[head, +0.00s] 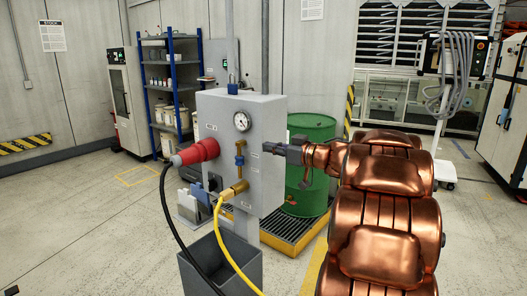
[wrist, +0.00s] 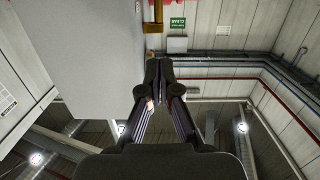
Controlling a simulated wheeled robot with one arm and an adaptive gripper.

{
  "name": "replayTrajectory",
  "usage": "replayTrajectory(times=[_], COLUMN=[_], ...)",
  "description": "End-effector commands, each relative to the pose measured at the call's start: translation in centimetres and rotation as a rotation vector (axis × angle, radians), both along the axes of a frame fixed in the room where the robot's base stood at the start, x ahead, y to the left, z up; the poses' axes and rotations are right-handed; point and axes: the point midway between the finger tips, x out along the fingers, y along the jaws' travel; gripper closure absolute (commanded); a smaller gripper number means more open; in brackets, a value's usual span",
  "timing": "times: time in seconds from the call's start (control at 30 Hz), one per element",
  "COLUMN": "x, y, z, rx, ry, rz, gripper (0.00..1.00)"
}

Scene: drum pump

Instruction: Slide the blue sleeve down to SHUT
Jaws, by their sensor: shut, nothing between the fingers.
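A small blue piece (head: 239,160), which looks like the sleeve, sits on the upright brass pipe (head: 240,148) on the front of the grey pump cabinet (head: 215,135). Its SHUT mark is too small to read. My gripper (head: 267,147) is just right of the pipe, pointing left towards it, a little above the blue piece and apart from it. In the wrist view the fingers (wrist: 158,68) are together and hold nothing. A brass part (wrist: 153,20) shows past their tips there; the blue sleeve cannot be made out.
A gauge (head: 242,121) is above the pipe. A red plug (head: 197,152) with a black cable is at left; a yellow hose (head: 232,235) hangs from the brass fitting below. A green drum (head: 310,150) stands behind my gripper. Another blue piece (head: 232,88) tops the cabinet.

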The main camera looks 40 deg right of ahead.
Motion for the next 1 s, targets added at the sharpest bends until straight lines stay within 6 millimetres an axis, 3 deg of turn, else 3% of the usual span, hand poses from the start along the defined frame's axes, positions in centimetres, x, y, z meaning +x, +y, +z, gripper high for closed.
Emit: replayTrajectory(times=[0.57,0.8,1.0], x=[8.8,9.1,9.2], y=[2.2,2.1,2.1], z=[-0.6,-3.8,-4.7], rx=[0.001,0.001,0.001], ry=[-0.001,0.0,0.0], rz=[0.004,0.0,0.0], gripper=[1.0,1.0,1.0])
